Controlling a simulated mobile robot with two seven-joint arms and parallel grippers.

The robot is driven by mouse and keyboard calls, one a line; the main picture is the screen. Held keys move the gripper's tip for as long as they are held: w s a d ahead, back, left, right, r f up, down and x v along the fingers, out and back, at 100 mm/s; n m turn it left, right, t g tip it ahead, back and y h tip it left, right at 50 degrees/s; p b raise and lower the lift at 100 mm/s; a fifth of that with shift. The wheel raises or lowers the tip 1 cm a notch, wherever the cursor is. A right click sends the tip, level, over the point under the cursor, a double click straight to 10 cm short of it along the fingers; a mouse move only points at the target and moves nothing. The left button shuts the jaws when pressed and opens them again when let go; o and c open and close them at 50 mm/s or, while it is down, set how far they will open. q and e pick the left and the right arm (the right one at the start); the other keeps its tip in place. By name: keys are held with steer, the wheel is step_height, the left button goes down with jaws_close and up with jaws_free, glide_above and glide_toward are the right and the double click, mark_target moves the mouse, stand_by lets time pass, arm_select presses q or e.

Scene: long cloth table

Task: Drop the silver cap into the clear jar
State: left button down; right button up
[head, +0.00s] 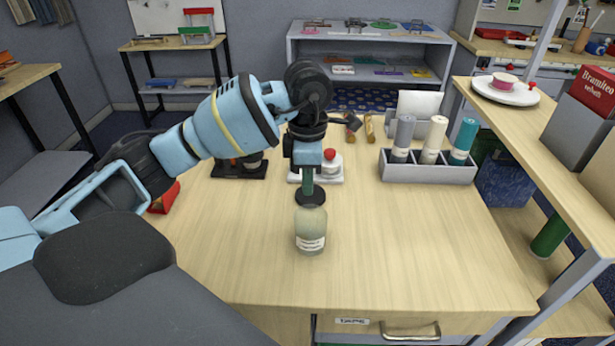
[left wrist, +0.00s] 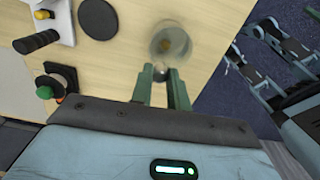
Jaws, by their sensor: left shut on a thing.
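The clear jar (head: 311,232) stands upright near the front middle of the table, with a pale label on its front. It shows from above in the left wrist view (left wrist: 170,42). My left gripper (head: 307,188) points down above and just behind the jar in the head view. Its green fingers (left wrist: 162,74) are shut on a small silver cap (left wrist: 161,70), seen between the tips in the left wrist view. The cap is too small or hidden to make out in the head view.
A black disc (head: 312,200) lies behind the jar. A white device with a red button (head: 330,157) and a black-based device (head: 238,171) stand farther back. A grey rack (head: 428,172) with upright rolls is back right. The table's front and right are clear.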

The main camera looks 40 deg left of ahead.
arm_select(q)
step_height(320, 180, down, 6)
steer(key=shift+r+b, duration=0.1)
steer(key=shift+b, duration=1.15)
arm_select(e)
steer(key=f, duration=0.1)
steer(key=s+f, duration=0.1)
steer(key=f, duration=0.1)
steer(key=shift+s+a+g, duration=0.25)
steer(key=shift+s+g, duration=0.05)
arm_select(q)
steer(key=c, duration=1.4)
jaws_free()
steer(key=shift+o, duration=0.6)
arm_select(e)
steer(key=shift+s+f, duration=0.15)
arm_select(q)
step_height(320, 180, up, 7)
steer(key=shift+f, duration=0.1)
steer(key=shift+r, duration=0.5)
arm_select(e)
steer(key=shift+r, duration=0.3)
